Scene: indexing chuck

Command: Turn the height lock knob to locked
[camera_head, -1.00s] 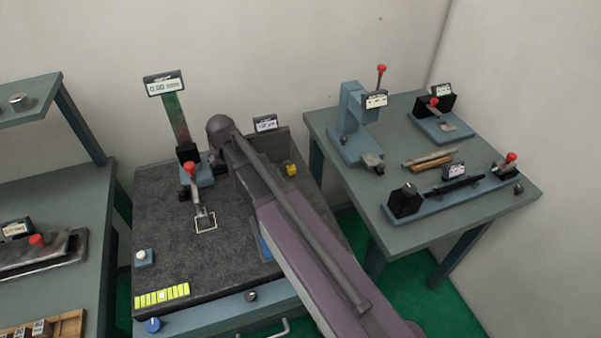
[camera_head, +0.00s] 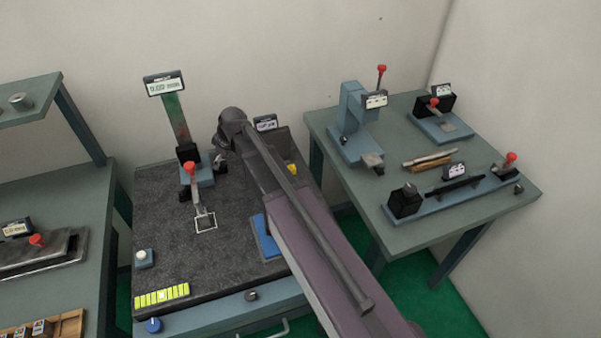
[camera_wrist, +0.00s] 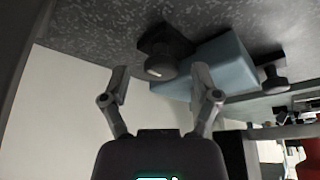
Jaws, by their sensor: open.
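My gripper (camera_wrist: 163,84) is open, its two fingers spread apart in the wrist view. A dark round knob with a pale mark on its face (camera_wrist: 160,67) shows between and just beyond the fingertips. It appears untouched. I cannot tell for sure that it is the height lock knob, nor read its setting. A blue block (camera_wrist: 224,66) lies beside it. In the head view the gauge stand (camera_head: 175,117) has a readout (camera_head: 164,84) on top and a red-balled lever (camera_head: 189,169). My gripper (camera_head: 221,164) is dark, small and partly hidden just right of the stand.
A second dark knob (camera_wrist: 272,80) shows past the blue block. The speckled dark plate (camera_head: 165,235) carries the stand, with a white button (camera_head: 141,256) and yellow-green strip (camera_head: 161,296) in front. Another table (camera_head: 430,225) with fixtures stands at the right.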

